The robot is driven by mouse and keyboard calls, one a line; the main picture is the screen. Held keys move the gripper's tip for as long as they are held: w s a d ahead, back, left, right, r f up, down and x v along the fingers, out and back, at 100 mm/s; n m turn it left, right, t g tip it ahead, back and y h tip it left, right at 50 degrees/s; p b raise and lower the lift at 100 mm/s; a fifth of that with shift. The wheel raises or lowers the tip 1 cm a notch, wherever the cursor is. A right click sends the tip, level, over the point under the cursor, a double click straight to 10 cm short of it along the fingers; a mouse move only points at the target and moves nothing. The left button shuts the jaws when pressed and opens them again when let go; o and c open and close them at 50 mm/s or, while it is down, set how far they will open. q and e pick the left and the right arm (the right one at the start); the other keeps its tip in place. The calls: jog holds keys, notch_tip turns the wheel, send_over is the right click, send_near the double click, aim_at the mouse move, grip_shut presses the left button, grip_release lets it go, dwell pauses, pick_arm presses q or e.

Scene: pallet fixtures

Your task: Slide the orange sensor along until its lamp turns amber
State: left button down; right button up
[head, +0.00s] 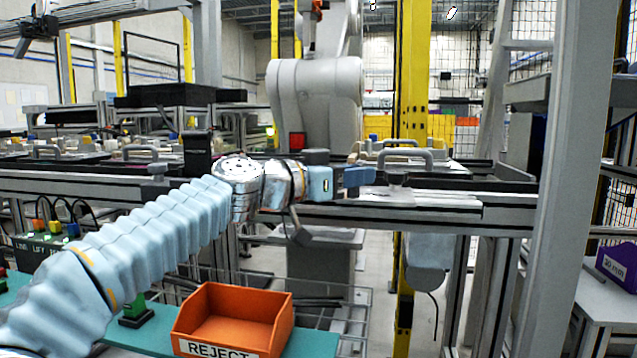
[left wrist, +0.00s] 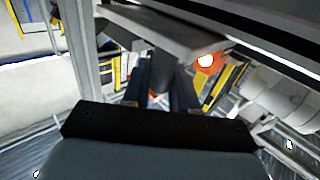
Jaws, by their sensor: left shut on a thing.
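My left gripper (head: 358,178) reaches to the long grey rail in the middle of the head view. In the left wrist view the dark fingers (left wrist: 163,88) are shut around a part of the orange sensor, which shows there as a grey rounded piece (left wrist: 166,74). Most of the sensor is hidden by the fingers and the rail. An orange patch with a bright white spot (left wrist: 207,63) shows right of the fingers; I cannot tell whether it is the sensor's lamp. I make out no amber lamp. My right gripper is out of view.
The rail (head: 450,212) runs across the view, with handled plates (head: 400,165) behind it. An orange REJECT bin (head: 235,318) stands on the teal bench below my left arm. A grey post (head: 568,190) rises at the right. A purple bin (head: 618,264) is beyond it.

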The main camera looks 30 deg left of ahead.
pick_arm(q)
jog(key=shift+w+d, duration=0.15)
jog(key=shift+d, duration=0.35)
jog(key=c, duration=1)
grip_release()
jog(key=shift+s+a, duration=0.25)
jog(key=shift+s, duration=0.05)
jog(key=b+v, duration=0.3)
jog(key=v, duration=1)
